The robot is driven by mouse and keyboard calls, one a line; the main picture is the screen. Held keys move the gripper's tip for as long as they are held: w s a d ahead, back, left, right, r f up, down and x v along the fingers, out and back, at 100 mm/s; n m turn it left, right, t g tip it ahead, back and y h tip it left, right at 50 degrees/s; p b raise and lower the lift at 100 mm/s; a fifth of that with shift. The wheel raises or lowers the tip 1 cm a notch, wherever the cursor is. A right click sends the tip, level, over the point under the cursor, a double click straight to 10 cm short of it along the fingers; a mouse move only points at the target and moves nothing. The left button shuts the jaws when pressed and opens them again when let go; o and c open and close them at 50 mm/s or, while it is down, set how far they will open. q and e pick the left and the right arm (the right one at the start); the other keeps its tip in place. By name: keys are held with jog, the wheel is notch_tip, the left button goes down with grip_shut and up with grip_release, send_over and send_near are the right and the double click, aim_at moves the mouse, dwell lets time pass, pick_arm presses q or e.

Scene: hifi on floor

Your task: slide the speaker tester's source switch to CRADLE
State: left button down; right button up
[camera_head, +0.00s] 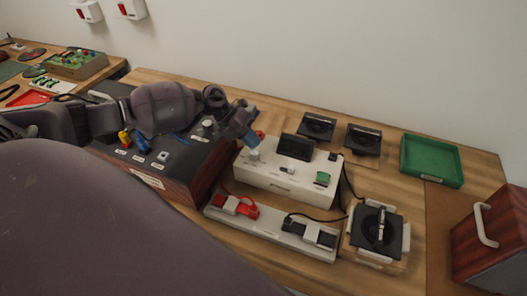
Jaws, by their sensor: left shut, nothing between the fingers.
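The white box with a small dark screen (296,146), which looks like the speaker tester (270,185), stands on the wooden bench. A small switch-like part (287,170) sits on its top below the screen, and a green button (322,178) is to the right. Which control is the source switch, and its position, are too small to tell. My left gripper (251,141) is shut and empty, its bluish tips pointing down over the box's top left, close to a small pale part (254,154). I cannot tell whether they touch. My right gripper is not in view.
A dark wood-sided console (165,182) with knobs lies under my left arm. In front of the tester is a white strip (270,233) with red and black clips. A black speaker unit (377,228) sits in a holder at right. A green tray (432,160) is at back right.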

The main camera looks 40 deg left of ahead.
pick_arm(q)
jog(key=shift+v, duration=1.25)
jog(key=shift+f, duration=0.1)
